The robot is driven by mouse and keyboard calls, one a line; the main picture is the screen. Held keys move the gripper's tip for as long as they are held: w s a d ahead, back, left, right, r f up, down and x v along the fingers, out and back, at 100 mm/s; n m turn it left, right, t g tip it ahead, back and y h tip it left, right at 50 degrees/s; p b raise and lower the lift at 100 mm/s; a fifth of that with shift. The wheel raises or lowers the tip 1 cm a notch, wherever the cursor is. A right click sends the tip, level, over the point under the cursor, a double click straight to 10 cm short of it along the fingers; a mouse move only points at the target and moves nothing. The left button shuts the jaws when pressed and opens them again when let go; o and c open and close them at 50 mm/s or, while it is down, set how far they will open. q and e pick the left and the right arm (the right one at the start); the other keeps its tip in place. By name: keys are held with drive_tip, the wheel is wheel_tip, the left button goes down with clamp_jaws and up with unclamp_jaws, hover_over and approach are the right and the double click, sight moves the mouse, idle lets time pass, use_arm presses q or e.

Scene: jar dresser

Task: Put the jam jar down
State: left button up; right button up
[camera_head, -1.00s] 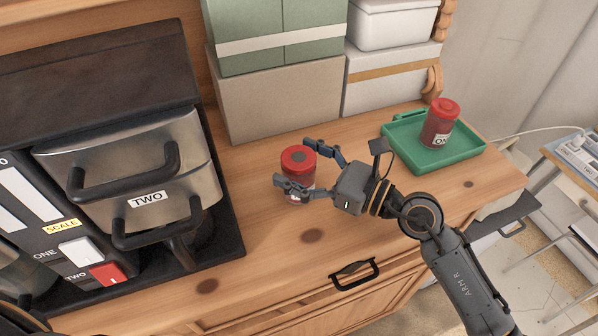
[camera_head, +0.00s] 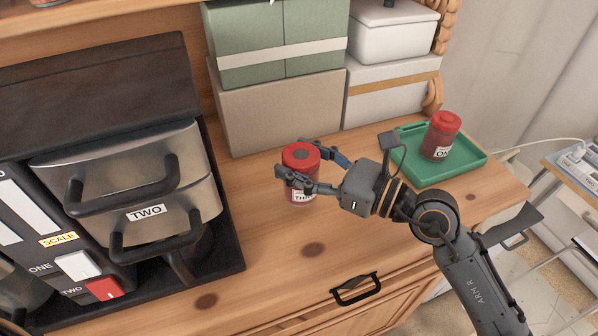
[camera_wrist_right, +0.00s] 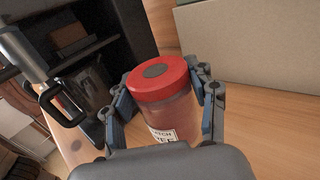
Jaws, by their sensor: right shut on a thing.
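My left gripper is not in view.
A green tray (camera_head: 440,175) at the right holds another red-lidded jar (camera_head: 441,137). Boxes (camera_head: 280,110) stand along the back. A dark machine (camera_head: 90,80) with metal drawers marked TWO stands at the left. The wood in front of the jar is clear.

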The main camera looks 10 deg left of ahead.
drive_tip(key=s+d+r+b, duration=0.3)
drive_tip(key=s+d+r, duration=0.6)
drive_tip(key=d, duration=0.1)
